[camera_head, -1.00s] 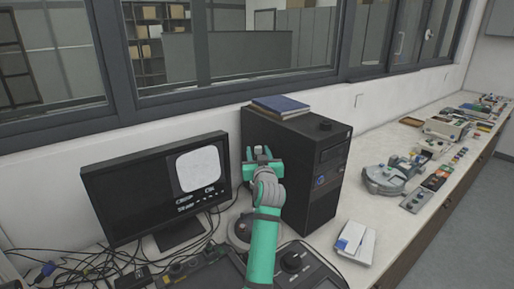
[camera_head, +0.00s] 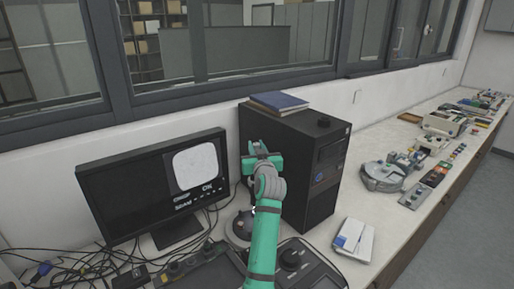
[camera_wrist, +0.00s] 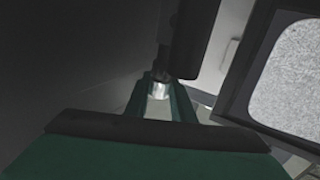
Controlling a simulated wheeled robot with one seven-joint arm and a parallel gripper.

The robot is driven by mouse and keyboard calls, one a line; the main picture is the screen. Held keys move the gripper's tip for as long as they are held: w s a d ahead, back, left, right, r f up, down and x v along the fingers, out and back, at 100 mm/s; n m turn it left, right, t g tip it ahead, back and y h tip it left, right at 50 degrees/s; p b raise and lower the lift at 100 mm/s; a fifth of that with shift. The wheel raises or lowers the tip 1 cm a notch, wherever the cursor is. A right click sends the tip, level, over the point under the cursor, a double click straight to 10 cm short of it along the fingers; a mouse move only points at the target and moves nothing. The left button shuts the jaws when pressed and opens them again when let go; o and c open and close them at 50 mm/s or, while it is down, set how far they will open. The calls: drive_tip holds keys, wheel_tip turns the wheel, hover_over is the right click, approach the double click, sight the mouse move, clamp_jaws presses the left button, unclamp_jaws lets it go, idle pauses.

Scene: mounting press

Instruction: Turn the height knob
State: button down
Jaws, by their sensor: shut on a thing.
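My gripper (camera_head: 262,157) is in front of the black computer tower, at its left front side, and hides what it holds in the head view. In the wrist view its two green fingers (camera_wrist: 160,98) are closed around a small silver knob (camera_wrist: 159,88). The knob sits at the lower end of a dark post (camera_wrist: 187,40). I take this to be the height knob; its markings are not visible. A round grey base (camera_head: 240,228) stands below the gripper, partly hidden by my arm.
A monitor (camera_head: 120,190) stands left, with a pale round image and lettering on its screen. The computer tower (camera_head: 318,190) is close on the right, with a blue book (camera_head: 279,102) on top. Loose cables (camera_head: 70,268) lie lower left. A white packet (camera_head: 353,240) lies right.

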drive_tip(key=shift+d+n+g+y, duration=0.15)
drive_tip(key=shift+n+g+y, duration=0.25)
drive_tip(key=shift+n+y, duration=0.9)
drive_tip(key=shift+a+y, duration=0.2)
drive_tip(key=shift+y, duration=0.4)
drive_tip(key=shift+s, duration=0.1)
drive_tip(key=c, duration=1.5)
unclamp_jaws()
drive_tip(key=shift+d, duration=0.1)
drive_tip(key=v, duration=1)
drive_tip(key=shift+s+d, duration=0.15)
drive_tip(key=shift+s, duration=0.2)
drive_tip(key=shift+d, duration=0.1)
